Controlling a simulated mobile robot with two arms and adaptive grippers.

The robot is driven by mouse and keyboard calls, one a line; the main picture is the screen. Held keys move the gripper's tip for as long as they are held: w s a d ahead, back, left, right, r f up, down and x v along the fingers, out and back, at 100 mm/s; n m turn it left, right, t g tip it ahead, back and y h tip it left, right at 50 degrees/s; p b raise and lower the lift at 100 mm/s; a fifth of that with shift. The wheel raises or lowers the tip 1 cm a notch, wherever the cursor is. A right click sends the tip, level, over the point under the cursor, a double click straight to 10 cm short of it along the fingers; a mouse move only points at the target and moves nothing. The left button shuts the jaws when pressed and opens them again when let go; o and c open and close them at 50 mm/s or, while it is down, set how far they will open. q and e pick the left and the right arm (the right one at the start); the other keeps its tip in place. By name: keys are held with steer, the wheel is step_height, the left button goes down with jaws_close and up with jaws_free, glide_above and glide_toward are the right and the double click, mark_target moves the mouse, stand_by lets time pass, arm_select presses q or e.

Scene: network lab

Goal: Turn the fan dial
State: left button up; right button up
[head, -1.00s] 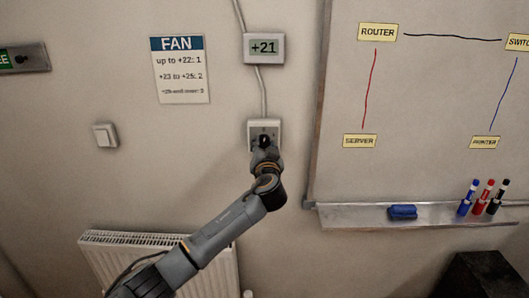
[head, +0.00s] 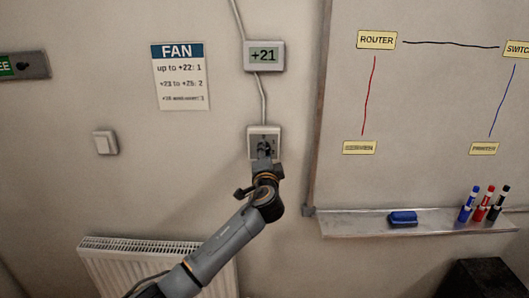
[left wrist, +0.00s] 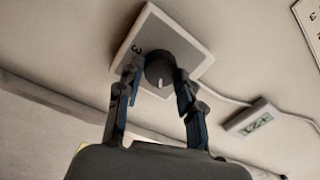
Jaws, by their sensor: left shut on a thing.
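The fan dial is a round black knob (left wrist: 160,66) with a white pointer mark, on a pale square plate (head: 254,131) on the wall. In the left wrist view the mark points toward the bottom of the picture, and a "3" shows on the plate at upper left of the knob. My left gripper (left wrist: 157,80) has its fingers on either side of the knob and is shut on it. In the head view the gripper (head: 264,152) covers much of the dial. A display (head: 264,55) above reads +21. My right gripper is not in view.
A FAN sign (head: 180,77) lists "up to +22: 1" and "+23 to +25: 2"; its last line is blurred. A light switch (head: 105,142) and radiator (head: 110,262) are at left. A whiteboard (head: 430,110) with a marker ledge (head: 350,224) stands close at right.

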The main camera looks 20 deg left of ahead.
arm_select(q)
steer(key=shift+m, duration=0.5)
steer(key=o, duration=1.2)
steer(key=v, duration=1.2)
steer(key=shift+f, duration=0.1)
